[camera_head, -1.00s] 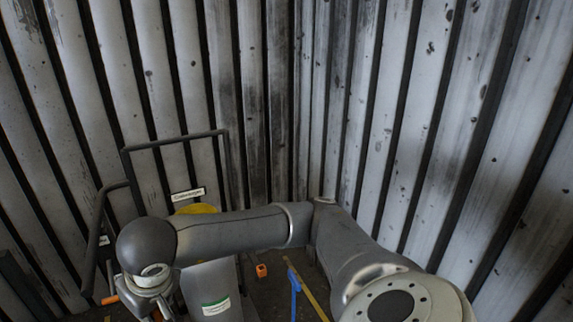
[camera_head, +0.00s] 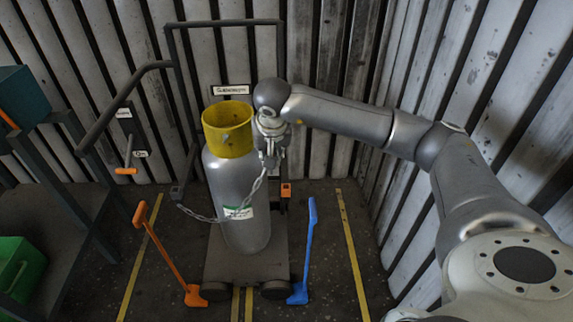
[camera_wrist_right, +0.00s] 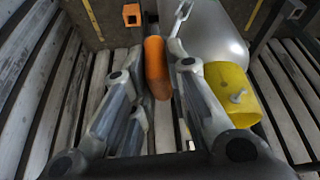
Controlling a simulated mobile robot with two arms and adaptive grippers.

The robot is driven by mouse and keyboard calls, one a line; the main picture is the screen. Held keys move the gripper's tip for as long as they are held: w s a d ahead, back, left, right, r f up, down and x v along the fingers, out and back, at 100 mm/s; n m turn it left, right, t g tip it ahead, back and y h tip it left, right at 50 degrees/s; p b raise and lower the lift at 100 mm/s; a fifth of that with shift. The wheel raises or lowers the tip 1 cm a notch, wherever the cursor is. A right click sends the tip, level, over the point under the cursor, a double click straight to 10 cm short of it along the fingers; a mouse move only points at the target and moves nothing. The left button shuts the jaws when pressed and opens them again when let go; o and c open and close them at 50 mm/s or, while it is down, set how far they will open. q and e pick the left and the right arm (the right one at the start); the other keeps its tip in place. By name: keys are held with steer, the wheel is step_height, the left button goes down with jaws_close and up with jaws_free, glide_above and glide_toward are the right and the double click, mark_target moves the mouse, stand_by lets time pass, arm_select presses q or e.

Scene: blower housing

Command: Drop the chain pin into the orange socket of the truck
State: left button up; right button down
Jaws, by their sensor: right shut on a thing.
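The truck (camera_head: 222,266) is a dark hand truck carrying a grey cylinder (camera_head: 228,182) with a yellow cap (camera_head: 226,138). The small orange socket (camera_head: 286,191) is on the truck's right side; the right wrist view shows its dark opening (camera_wrist_right: 131,15). My right gripper (camera_head: 271,158) is beside the cylinder's right side, above and left of the socket. In the wrist view its fingers (camera_wrist_right: 157,72) are shut on the orange chain pin (camera_wrist_right: 155,60). The chain (camera_head: 257,186) hangs from the gripper across the cylinder front to the truck's left. My left gripper is not in view.
An orange-handled tool (camera_head: 165,253) and a blue one (camera_head: 306,250) stand left and right of the truck. Yellow lines (camera_head: 352,255) mark the floor. A dark rack with a green bin (camera_head: 20,268) is at the left. Ribbed metal walls close off the back and right.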

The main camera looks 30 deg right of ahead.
steer(key=shift+m+h, duration=0.4)
steer(key=shift+m, duration=0.5)
steer(key=shift+w+d+f+b, duration=0.55)
steer(key=shift+d+f+b, duration=0.85)
steer(key=shift+f, duration=0.85)
steer(key=shift+w+d+f+b, duration=0.55)
steer(key=shift+d+f+b, duration=0.35)
steer(key=shift+f+b, duration=1.2)
steer(key=shift+w+d+f+b, duration=0.55)
steer(key=shift+d+f+b, duration=0.7)
steer(key=shift+f, duration=1.2)
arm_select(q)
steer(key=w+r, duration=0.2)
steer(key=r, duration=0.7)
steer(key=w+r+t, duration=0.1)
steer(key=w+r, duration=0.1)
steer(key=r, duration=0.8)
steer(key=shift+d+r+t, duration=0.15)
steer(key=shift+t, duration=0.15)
arm_select(e)
steer(key=shift+a+f, duration=0.1)
steer(key=shift+f, duration=0.4)
arm_select(q)
steer(key=shift+b, duration=0.3)
arm_select(e)
steer(key=shift+f, duration=0.15)
